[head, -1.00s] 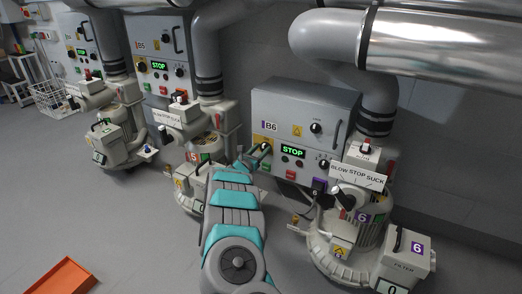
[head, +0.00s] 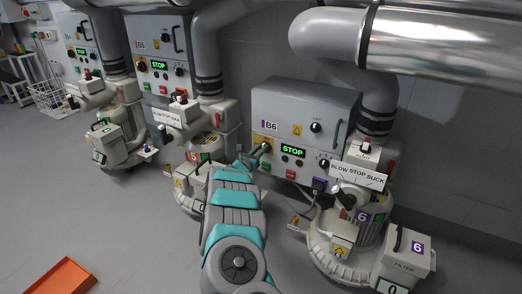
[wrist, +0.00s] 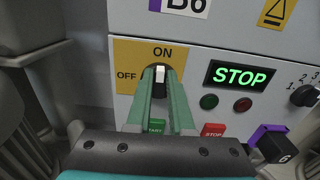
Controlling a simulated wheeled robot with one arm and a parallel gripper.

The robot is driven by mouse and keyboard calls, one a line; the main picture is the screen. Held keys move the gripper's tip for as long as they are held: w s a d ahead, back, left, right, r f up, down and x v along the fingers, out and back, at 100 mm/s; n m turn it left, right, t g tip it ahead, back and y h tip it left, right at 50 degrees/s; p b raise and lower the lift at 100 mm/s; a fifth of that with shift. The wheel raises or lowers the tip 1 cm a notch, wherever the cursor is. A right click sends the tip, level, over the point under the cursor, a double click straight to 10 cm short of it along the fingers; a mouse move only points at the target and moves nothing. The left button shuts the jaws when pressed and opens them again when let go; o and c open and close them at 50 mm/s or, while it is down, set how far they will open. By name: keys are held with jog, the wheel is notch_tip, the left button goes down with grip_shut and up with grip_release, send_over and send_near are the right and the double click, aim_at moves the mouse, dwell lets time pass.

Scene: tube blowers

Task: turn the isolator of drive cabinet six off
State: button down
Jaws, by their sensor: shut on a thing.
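Drive cabinet B6 (head: 291,99) is a grey box on the wall with a green-lit STOP display (head: 292,149). Its isolator (wrist: 160,75) is a dark knob with a white pointer on a yellow plate (wrist: 128,52), marked ON at the top and OFF at the left. The pointer stands upright, towards ON. My gripper (wrist: 160,80) has its green fingers shut on the isolator knob, one on each side. The fingers hide the lower part of the knob. In the head view my gripper (head: 256,158) reaches the cabinet's left front.
Below the isolator are a green START button (wrist: 155,126) and a red STOP button (wrist: 213,130). A selector knob (wrist: 305,95) sits at the right. The numbered blower (head: 345,235) stands right of my arm, another blower (head: 200,180) left. An orange tray (head: 60,278) lies on the floor.

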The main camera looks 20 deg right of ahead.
jog(key=shift+w+a+n+b, duration=0.15)
jog(key=shift+n+b, duration=1.25)
jog(key=shift+b, duration=0.05)
jog(key=c, duration=0.8)
grip_release()
jog(key=v, duration=0.7)
jog(key=shift+s+a, duration=0.25)
jog(key=shift+a, duration=0.1)
